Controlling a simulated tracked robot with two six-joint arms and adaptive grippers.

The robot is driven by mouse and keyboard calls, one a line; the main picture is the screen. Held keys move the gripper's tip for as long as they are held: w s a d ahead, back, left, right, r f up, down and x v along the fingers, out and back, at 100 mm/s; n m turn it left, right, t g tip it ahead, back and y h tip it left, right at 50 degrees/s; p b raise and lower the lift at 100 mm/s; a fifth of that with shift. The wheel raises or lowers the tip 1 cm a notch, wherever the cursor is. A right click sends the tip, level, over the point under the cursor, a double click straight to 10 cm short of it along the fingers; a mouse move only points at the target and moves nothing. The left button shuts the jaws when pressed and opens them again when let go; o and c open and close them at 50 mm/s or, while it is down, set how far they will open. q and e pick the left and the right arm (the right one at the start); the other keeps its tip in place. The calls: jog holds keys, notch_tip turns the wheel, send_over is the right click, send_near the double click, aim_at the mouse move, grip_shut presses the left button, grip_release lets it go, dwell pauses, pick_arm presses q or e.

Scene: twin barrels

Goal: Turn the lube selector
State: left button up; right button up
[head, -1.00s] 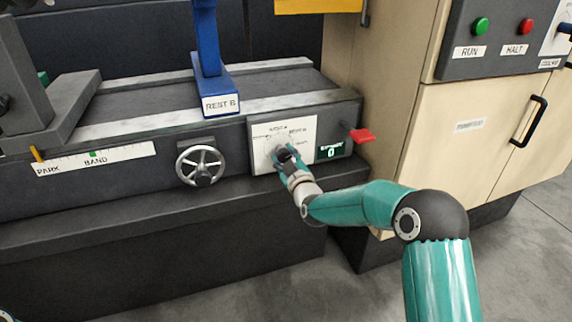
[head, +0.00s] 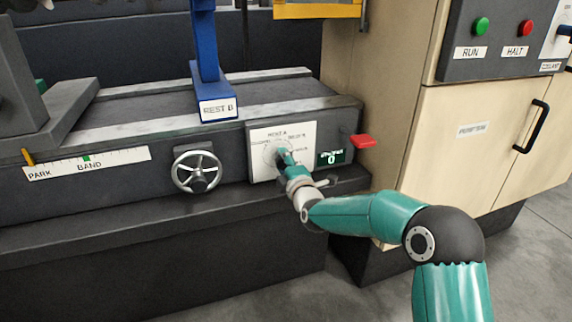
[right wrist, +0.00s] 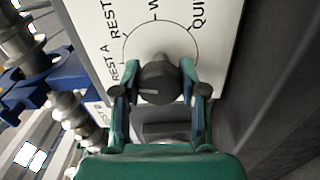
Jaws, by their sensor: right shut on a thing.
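The lube selector is a dark round knob (right wrist: 157,84) on a white dial plate (head: 266,133) on the machine's front. Other labels on the plate (right wrist: 218,22) are partly cut off. My right gripper (head: 283,156) is at the plate in the head view and hides the knob there. In the right wrist view its fingers (right wrist: 156,88) stand on both sides of the knob, shut on it. My left gripper is not in view.
A small display reading 0 (head: 331,158) and a red lever (head: 363,141) sit right of the plate. A handwheel (head: 196,172) is on its left. A blue rest labelled REST B (head: 216,108) stands above. RUN and HALT buttons (head: 481,26) are on the right cabinet.

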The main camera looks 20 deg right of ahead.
jog(key=n, duration=0.5)
jog(key=shift+a+f+n, duration=0.2)
jog(key=shift+f+n, duration=0.1)
jog(key=shift+n, duration=0.1)
jog(key=n, duration=0.6)
jog(key=shift+f, duration=0.1)
jog(key=shift+n, duration=0.3)
jog(key=o, duration=1.2)
jog(key=shift+c, duration=0.2)
jog(key=shift+r, duration=0.25)
jog(key=shift+d, duration=0.1)
jog(key=shift+s, duration=0.55)
jog(key=s, duration=1.1)
jog(key=shift+d, duration=0.15)
jog(key=shift+w, duration=0.1)
